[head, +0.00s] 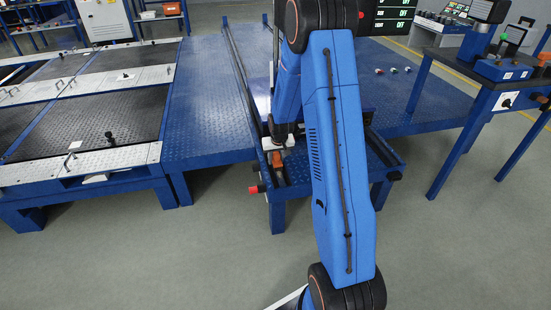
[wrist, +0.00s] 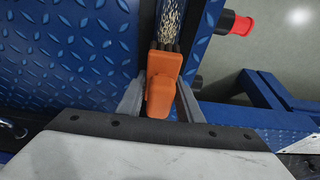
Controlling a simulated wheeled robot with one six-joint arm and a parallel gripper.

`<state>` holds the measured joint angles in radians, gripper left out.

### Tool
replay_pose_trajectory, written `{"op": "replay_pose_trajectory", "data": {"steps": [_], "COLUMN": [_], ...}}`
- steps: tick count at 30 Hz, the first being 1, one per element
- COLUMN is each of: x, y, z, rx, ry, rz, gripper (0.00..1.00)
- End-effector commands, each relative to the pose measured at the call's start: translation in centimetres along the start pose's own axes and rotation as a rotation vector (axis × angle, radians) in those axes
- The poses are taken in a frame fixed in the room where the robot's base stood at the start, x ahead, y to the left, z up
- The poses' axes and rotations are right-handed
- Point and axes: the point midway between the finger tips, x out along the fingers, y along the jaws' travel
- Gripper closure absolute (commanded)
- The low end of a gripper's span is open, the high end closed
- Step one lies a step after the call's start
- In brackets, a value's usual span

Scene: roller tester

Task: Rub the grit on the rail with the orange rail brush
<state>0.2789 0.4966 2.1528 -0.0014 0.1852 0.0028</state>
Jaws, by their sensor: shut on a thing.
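The orange rail brush (wrist: 161,90) is held between the two fingers of my gripper (wrist: 161,98) in the wrist view. Its dark bristle end points up the picture, toward the rail. The rail (wrist: 172,38) is a narrow strip beside the blue deck. Pale speckled grit (wrist: 172,18) lies on it, just beyond the brush's bristle end. Whether the bristles touch the grit cannot be told. In the head view the brush (head: 276,160) shows as a small orange patch below my gripper, low over the front end of the rail (head: 240,75). My arm hides part of this area.
A red cap (wrist: 241,24) sticks out right of the rail, and shows in the head view (head: 256,189). Blue diamond-plate deck (wrist: 70,50) lies left of the rail. A blue side table (head: 480,75) with devices stands at the right. Open floor (head: 150,260) lies in front.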

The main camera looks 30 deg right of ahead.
Motion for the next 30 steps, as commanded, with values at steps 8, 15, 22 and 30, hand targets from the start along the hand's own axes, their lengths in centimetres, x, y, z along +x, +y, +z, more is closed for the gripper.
{"op": "replay_pose_trajectory", "data": {"steps": [8, 15, 22, 30], "x": [0.4, 0.4, 0.6, 0.7], "y": [0.0, 0.0, 0.0, 0.0], "z": [-0.8, -1.5, -2.5, -3.0], "rx": [0.0, 0.0, 0.0, 0.0], "ry": [-0.005, -0.004, -0.004, -0.003], "rz": [0.0, 0.0, 0.0, 0.0], "gripper": [0.88, 0.88, 0.88, 0.88]}}
